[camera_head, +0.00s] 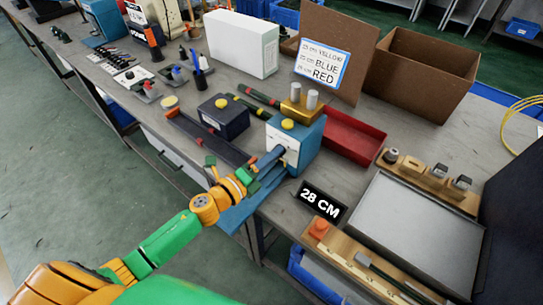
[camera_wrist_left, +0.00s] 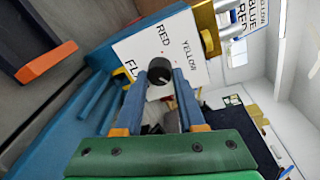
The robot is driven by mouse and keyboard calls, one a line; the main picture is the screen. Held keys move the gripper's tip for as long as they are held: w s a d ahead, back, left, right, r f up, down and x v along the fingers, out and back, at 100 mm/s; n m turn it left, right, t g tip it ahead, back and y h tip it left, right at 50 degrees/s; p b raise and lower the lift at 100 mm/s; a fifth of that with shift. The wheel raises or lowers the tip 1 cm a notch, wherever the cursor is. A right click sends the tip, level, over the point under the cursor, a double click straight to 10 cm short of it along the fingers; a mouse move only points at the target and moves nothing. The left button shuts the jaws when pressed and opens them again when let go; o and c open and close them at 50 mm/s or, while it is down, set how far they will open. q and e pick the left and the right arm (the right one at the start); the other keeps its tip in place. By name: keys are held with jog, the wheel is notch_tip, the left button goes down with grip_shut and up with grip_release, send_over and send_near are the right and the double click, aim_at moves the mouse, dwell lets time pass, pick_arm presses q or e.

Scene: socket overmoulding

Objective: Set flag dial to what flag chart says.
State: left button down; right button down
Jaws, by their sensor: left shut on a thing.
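The flag dial, a dark round knob (camera_wrist_left: 159,73), sits on a white plate (camera_wrist_left: 185,45) on the blue machine (camera_head: 312,143). RED and YELLOW show on the plate; other lettering is partly hidden. My left gripper (camera_head: 277,153) is at the machine's front. In the left wrist view, its blue fingers (camera_wrist_left: 158,92) are shut on the knob, one on each side. I cannot tell where the dial points. The flag chart (camera_head: 323,64) is a blue-edged sheet listing YELLOW, BLUE and RED against cm values too small to read surely. A black sign (camera_head: 322,201) reads 28 CM. My right gripper is not in view.
A red tray (camera_head: 355,137) lies right of the machine, and a dark box with a yellow button (camera_head: 223,118) left of it. A cardboard box (camera_head: 420,75) and white box (camera_head: 241,43) stand behind. A grey panel (camera_head: 415,235) and wooden strips fill the right.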

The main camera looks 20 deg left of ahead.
pick_arm(q)
jog(key=shift+r+m, duration=0.1)
jog(key=shift+m, duration=0.2)
dwell(0.4)
jog(key=c, duration=0.5)
grip_release()
jog(key=shift+s+a, duration=0.15)
jog(key=shift+s, duration=0.2)
jog(key=b+v, duration=0.1)
jog(key=v, duration=0.5)
jog(key=shift+s, duration=0.15)
